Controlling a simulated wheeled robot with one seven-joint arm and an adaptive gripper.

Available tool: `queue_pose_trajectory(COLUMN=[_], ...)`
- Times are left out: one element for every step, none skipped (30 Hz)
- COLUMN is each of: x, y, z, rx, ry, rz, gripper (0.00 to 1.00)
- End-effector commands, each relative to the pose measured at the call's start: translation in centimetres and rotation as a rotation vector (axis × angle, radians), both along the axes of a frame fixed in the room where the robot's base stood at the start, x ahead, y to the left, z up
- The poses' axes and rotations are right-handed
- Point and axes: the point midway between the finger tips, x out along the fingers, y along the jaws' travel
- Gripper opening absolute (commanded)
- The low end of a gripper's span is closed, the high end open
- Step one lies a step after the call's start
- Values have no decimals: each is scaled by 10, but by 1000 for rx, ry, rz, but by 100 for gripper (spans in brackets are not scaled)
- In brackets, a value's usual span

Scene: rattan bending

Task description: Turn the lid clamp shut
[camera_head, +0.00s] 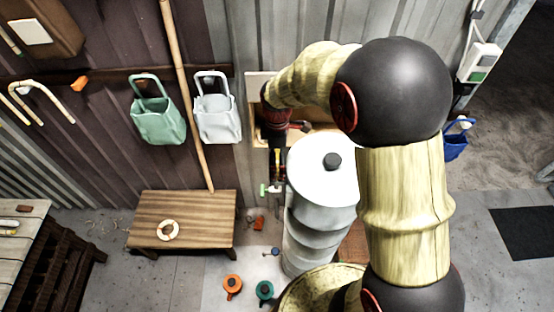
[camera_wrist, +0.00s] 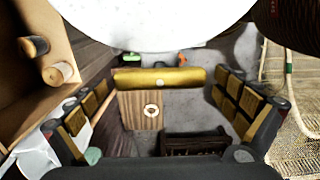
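The white cylindrical vessel (camera_head: 297,230) stands upright right of centre in the head view. Its round white lid (camera_head: 318,185) has a black knob, and its pale rim fills the top of the wrist view (camera_wrist: 150,20). My gripper (camera_head: 277,162) is at the lid's left side. In the wrist view, my gripper (camera_wrist: 160,90) is open, one finger on each side of the bar, with gaps visible. The clamp's other parts are hidden.
A wall cabinet (camera_head: 257,82) is close behind my gripper, and its wooden box (camera_wrist: 28,80) fills the wrist view's left. A low wooden bench (camera_head: 185,205) holds a ring.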

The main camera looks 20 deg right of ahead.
Motion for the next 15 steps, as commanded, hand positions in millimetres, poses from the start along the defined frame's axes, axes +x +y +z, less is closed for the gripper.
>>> queue_pose_trajectory(x=[0,0,0,0,0,0,0,0,0,0,0,0,0,0,0], y=[0,0,0,0,0,0,0,0,0,0,0,0,0,0,0], z=[0,0,0,0,0,0,0,0,0,0,0,0,1,1,1], rx=[0,0,0,0,0,0,0,0,0,0,0,0,0,0,0], ry=[0,0,0,0,0,0,0,0,0,0,0,-1,-1,-1,-1], rz=[0,0,0,0,0,0,0,0,0,0,0,0,0,0,0], gripper=[98,96,94,92,90,88,86,85,82,81,79,77,75,73,71])
